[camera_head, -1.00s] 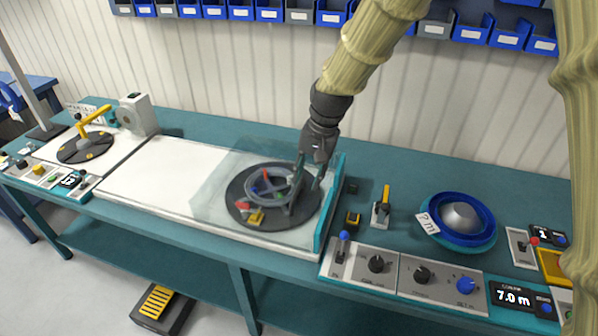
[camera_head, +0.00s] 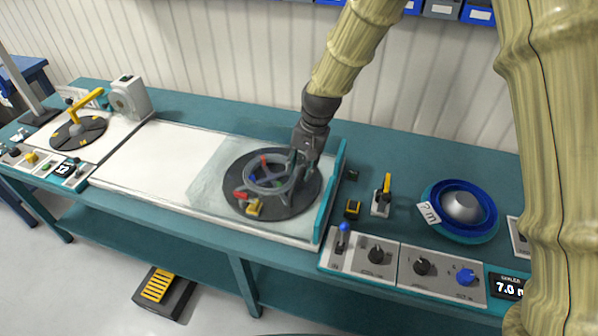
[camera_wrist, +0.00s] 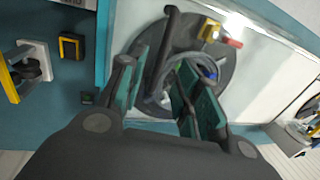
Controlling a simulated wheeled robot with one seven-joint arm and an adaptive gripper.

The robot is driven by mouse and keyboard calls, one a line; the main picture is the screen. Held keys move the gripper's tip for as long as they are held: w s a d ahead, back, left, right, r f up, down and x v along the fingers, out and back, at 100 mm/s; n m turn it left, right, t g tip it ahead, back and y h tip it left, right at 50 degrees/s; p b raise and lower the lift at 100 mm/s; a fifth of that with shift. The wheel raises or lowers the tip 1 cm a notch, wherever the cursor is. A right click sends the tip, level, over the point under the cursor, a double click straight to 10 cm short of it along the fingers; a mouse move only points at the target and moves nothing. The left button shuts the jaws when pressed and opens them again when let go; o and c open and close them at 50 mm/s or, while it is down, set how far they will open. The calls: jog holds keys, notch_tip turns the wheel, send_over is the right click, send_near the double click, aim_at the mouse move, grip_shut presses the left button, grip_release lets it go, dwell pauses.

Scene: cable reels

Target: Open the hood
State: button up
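The hood (camera_head: 207,183) is a clear cover over the right end of the white bed, with a teal upright panel (camera_head: 334,190) at its right. Under or within it sits a dark round turntable (camera_head: 238,177) with a grey ring (camera_head: 250,184) on it. My gripper (camera_head: 299,172) is over the right part of the turntable, left of the panel. In the wrist view my gripper (camera_wrist: 163,90) has its fingers apart. A dark bar (camera_wrist: 159,55) shows between them in the picture; I cannot tell whether they touch it. The hood's exact edges are hard to see.
A control panel (camera_head: 399,267) with knobs and a blue-topped lever (camera_head: 343,230) lies along the front edge. A blue reel (camera_head: 435,196) and a yellow-handled clamp (camera_head: 382,198) stand to the right. A yellow-armed turntable (camera_head: 66,132) is at the left. The left bed is clear.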

aim_at(297, 179)
jog(key=shift+w+a+f+p, duration=0.1)
jog(key=shift+a+f+p, duration=0.15)
jog(key=shift+f, duration=0.7)
jog(key=shift+a+f+p, duration=0.1)
jog(key=shift+f+p, duration=0.15)
jog(key=shift+f, duration=0.65)
grip_shut()
